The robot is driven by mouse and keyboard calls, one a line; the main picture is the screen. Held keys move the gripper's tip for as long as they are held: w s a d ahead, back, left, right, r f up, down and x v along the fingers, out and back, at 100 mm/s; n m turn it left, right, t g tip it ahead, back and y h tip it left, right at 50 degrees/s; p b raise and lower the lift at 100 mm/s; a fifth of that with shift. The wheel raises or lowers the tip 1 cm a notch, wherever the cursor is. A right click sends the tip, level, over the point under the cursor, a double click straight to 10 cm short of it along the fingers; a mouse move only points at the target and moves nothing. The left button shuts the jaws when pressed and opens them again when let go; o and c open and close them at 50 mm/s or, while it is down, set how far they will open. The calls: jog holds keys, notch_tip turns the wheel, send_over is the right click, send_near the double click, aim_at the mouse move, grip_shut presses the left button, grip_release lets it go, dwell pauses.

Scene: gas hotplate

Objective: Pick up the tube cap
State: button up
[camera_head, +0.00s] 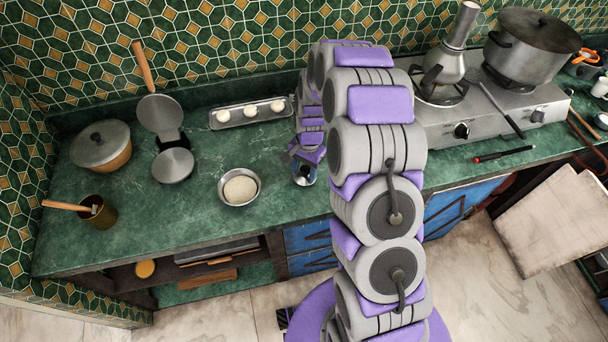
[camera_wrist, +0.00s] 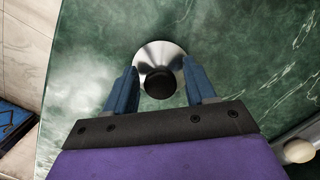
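In the wrist view, a round shiny metal piece with a black knob, which looks like the tube cap (camera_wrist: 160,84), stands on the green marble counter. My gripper (camera_wrist: 160,86) is open, with one blue finger on each side of the black knob and a visible gap on both sides. Whether the fingertips reach down to the knob's height I cannot tell. In the head view my gripper (camera_head: 305,172) is over the counter near its front edge, right of the white bowl.
A bowl of pale grain or dough (camera_head: 240,188) stands left of my gripper. A tray with round pale pieces (camera_head: 250,112) lies behind. A lidded pot (camera_head: 101,146) and an open hinged pan (camera_head: 173,165) are further left. The gas hotplate (camera_head: 490,115) stands right.

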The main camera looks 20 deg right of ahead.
jog(key=shift+s+d, duration=0.1)
jog(key=shift+d, duration=0.55)
jog(key=c, duration=0.4)
jog(key=shift+f, duration=0.1)
jog(key=shift+c, duration=0.9)
jog(key=shift+s+a, duration=0.1)
jog(key=shift+a, duration=0.05)
